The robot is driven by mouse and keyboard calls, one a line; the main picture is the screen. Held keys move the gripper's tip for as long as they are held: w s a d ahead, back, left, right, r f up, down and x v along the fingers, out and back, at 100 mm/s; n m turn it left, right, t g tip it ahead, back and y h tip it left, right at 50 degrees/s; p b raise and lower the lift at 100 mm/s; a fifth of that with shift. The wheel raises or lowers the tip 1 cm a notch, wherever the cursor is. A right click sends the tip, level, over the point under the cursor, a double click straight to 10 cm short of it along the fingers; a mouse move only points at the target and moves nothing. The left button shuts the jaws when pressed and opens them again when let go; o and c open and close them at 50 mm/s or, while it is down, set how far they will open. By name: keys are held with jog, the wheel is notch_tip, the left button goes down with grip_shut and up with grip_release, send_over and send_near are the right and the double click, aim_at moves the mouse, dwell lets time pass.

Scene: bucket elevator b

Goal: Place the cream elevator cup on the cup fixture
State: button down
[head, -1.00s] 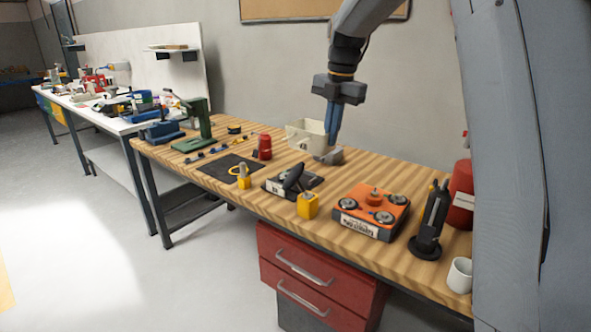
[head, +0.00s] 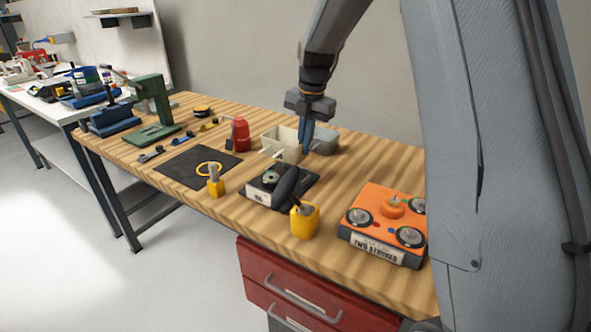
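A cream open-topped container (head: 270,140), which looks like the cream cup, stands at the back of the wooden bench. My gripper (head: 305,150) points down at its right end, with blue fingers in front of a grey block-like piece (head: 325,142). The fingers look close together; I cannot tell whether they touch or hold anything. The cup fixture is not clearly identifiable. A black base (head: 258,195) with a white label and a dark angled lever stands in front of the cream container.
A red canister (head: 240,134) stands left of the cream container. A yellow block (head: 304,222) and an orange box with dials (head: 385,218) stand along the front. A dark mat (head: 185,172) with a yellow ring and a green press (head: 152,105) are to the left.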

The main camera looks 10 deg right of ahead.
jog(key=shift+f+p, duration=0.9)
jog(key=shift+f, duration=2.9)
jog(key=shift+f, duration=0.2)
jog(key=c, duration=2)
grip_release()
notch_tip(320, 180, up, 11)
jog(key=b, duration=0.3)
jog(key=s+f+m, duration=0.3)
jog(key=s+m, duration=0.6)
jog(key=s, duration=0.1)
jog(key=s+f+m, duration=0.4)
jog(key=s+m, duration=0.5)
jog(key=s, duration=0.1)
jog(key=s+f+m+h, duration=0.1)
jog(key=s+f+m, duration=0.2)
jog(key=s+m, duration=0.6)
jog(key=shift+s+f, duration=0.15)
jog(key=shift+s, duration=0.45)
